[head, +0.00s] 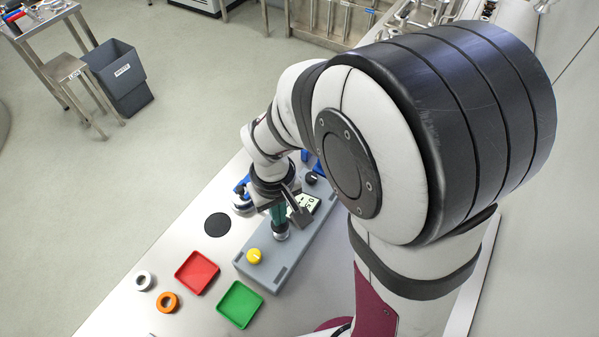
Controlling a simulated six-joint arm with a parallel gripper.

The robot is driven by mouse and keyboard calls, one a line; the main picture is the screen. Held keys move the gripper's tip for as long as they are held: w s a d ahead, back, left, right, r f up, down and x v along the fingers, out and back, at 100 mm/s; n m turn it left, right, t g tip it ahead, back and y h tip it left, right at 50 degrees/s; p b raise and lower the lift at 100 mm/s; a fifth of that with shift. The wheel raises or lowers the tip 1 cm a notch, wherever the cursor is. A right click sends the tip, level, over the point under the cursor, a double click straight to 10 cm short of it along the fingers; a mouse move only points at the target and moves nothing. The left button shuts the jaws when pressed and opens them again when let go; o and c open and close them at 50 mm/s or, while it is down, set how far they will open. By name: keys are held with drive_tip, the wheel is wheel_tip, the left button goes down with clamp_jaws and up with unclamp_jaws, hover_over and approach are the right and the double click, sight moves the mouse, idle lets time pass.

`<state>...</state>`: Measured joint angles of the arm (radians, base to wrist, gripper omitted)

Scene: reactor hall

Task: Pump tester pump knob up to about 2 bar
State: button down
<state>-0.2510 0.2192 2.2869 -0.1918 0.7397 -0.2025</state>
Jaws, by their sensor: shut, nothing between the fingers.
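The tester is a long grey box (262,275) on the bench. It has a yellow knob (254,256) near its front end, a dark knob with a pale base (281,232) behind that, and a black knob (312,178) farther back. Which one is the pump knob I cannot tell for sure. A pale green display (308,202) is partly covered by my gripper, and its figures are too small to read surely. My gripper (280,223) points down, shut and empty, just over the dark knob with the pale base. Whether it touches that knob is hidden.
A red tray (197,272), a green tray (240,304), a black disc (217,225), a white ring (144,281) and an orange ring (167,302) lie left of the tester. Blue items (241,188) stand behind my gripper. A grey bin (120,78) stands on the floor.

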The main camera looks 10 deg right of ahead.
drive_tip(key=shift+r, duration=0.4)
drive_tip(key=shift+f, duration=0.15)
drive_tip(key=shift+f, duration=2.05)
drive_tip(key=shift+r, duration=2.25)
drive_tip(key=shift+f, duration=0.15)
